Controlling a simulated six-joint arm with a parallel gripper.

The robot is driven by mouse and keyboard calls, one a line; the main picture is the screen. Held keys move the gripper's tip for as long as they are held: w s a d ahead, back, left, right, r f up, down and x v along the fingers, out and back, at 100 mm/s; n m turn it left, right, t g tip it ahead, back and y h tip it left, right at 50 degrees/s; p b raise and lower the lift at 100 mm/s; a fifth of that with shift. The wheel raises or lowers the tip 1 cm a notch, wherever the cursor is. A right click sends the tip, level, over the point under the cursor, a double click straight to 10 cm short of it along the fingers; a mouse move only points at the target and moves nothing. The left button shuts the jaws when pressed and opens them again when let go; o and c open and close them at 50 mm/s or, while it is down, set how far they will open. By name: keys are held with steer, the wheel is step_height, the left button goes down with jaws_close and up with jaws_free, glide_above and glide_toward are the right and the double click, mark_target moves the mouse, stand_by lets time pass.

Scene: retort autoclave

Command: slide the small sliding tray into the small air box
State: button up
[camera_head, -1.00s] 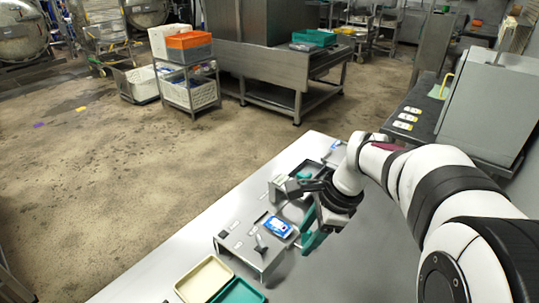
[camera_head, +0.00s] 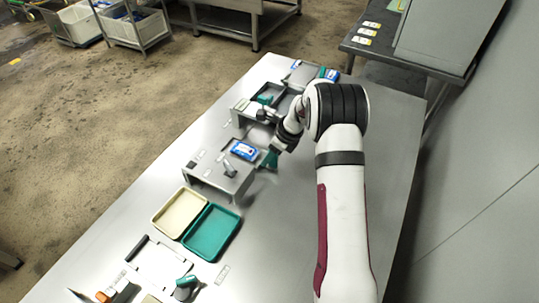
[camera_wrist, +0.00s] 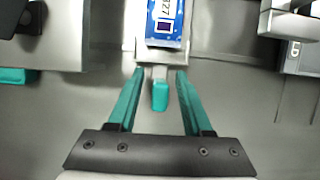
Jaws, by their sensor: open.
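My gripper (camera_wrist: 158,74) is open. Its two teal fingers stand either side of the handle with gaps, not closed on it. In the head view my gripper (camera_head: 270,158) is at the right side of a low grey box (camera_head: 210,172), probably the small air box. How far the tray sits in the box cannot be told.
Another grey box (camera_head: 240,119) with a dark frame stands behind; my arm partly covers that area. Cream (camera_head: 178,212) and teal (camera_head: 212,232) trays lie in front. A white board (camera_head: 158,265) and small tools lie nearer. The table right of my arm is clear.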

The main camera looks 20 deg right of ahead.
steer(key=shift+w+a+f, duration=0.1)
steer(key=shift+f, duration=0.25)
jaws_close()
stand_by(1.2)
